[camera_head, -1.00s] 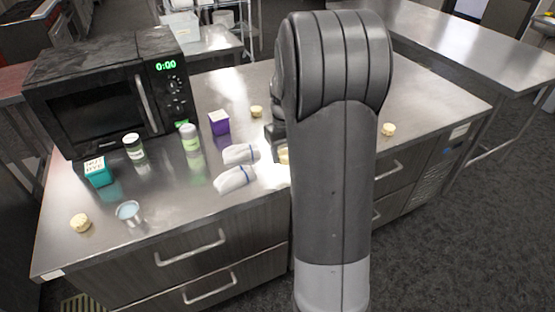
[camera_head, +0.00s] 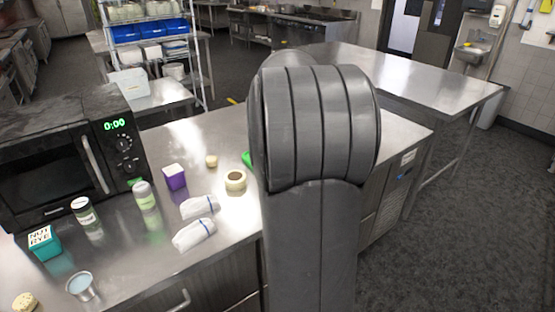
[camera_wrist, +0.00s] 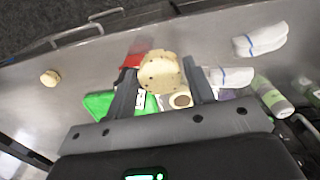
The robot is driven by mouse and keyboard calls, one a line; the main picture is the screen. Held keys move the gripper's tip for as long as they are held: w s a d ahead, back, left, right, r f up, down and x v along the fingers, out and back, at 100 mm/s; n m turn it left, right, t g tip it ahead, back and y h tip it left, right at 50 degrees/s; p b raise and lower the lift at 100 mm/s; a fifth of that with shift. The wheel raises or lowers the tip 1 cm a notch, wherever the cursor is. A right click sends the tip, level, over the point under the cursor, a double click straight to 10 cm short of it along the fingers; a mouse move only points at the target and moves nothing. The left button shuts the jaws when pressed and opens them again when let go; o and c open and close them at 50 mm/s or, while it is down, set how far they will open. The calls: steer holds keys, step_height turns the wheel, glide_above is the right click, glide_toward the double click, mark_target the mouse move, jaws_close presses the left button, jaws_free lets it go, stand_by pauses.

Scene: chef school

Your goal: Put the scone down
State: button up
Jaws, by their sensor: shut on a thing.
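My gripper (camera_wrist: 160,88) is shut on a pale, speckled scone (camera_wrist: 162,73), held between its two fingertips in the wrist view. The steel counter (camera_wrist: 90,70) shows below the held scone; the gap between them is hard to judge. Another scone (camera_wrist: 50,77) lies on the counter at the left of the wrist view. In the head view, one scone (camera_head: 212,160) lies near the purple box and another (camera_head: 25,302) at the lower left. My arm hides the gripper and held scone in the head view.
A tape roll (camera_head: 235,180), purple box (camera_head: 174,177), two white rolled cloths (camera_head: 197,220), jars (camera_head: 145,195), a teal box (camera_head: 44,243) and a metal cup (camera_head: 82,286) stand on the counter. A microwave (camera_head: 60,160) is at left. Green (camera_wrist: 100,104) and red (camera_wrist: 133,60) items lie near my fingers.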

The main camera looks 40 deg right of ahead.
steer(key=w+d, duration=0.3)
steer(key=w+d+r, duration=0.1)
steer(key=w+d, duration=0.2)
steer(key=d, duration=0.1)
steer(key=w+d, duration=0.3)
steer(key=d, duration=0.1)
steer(key=shift+w+r, duration=0.25)
steer(key=shift+r, duration=0.05)
steer(key=w+d+f, duration=0.2)
steer(key=w+d, duration=0.3)
steer(key=d, duration=0.6)
steer(key=w+a+f, duration=0.2)
steer(key=w+f, duration=0.1)
steer(key=f, duration=0.1)
steer(key=w+a+f, duration=0.2)
steer(key=w+f, duration=0.2)
steer(key=w+a+f, duration=0.2)
steer(key=w+f, duration=0.1)
steer(key=f, duration=0.1)
steer(key=shift+w+f, duration=0.15)
steer(key=shift+w, duration=0.05)
steer(key=shift+f, duration=1.95)
steer(key=shift+f, duration=0.1)
steer(key=o, duration=1)
steer(key=shift+f, duration=0.1)
steer(key=shift+c, duration=0.2)
